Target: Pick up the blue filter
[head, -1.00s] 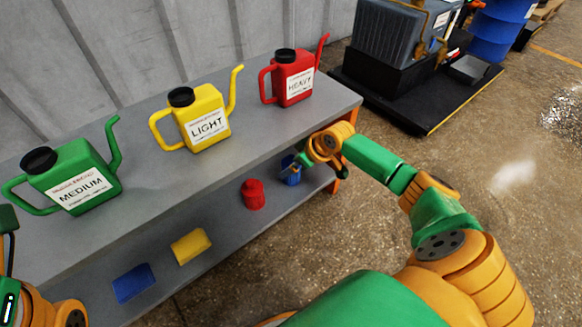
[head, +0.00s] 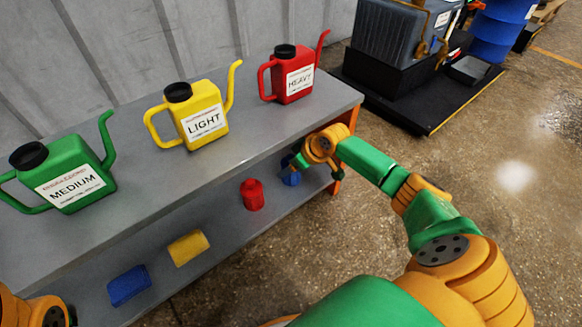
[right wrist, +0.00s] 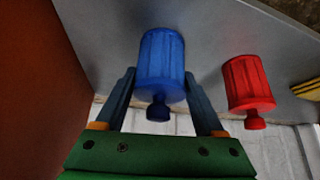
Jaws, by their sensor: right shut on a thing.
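The blue filter (head: 290,174) is a ribbed cylinder at the right end of the lower shelf, partly hidden by my right gripper (head: 297,166). In the right wrist view the blue filter (right wrist: 161,65) sits between the two fingers of my right gripper (right wrist: 160,88), its narrow knob pointing toward my palm. The right gripper is shut on it. I cannot tell whether the filter touches the shelf. My left gripper is out of view; only part of my left arm shows at the lower left.
A red filter (head: 252,194) stands close beside the blue one and also shows in the wrist view (right wrist: 247,82). A yellow block (head: 188,247) and a blue block (head: 129,285) lie farther left. Green (head: 65,175), yellow (head: 197,115) and red (head: 292,75) cans stand on the upper shelf (head: 140,190).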

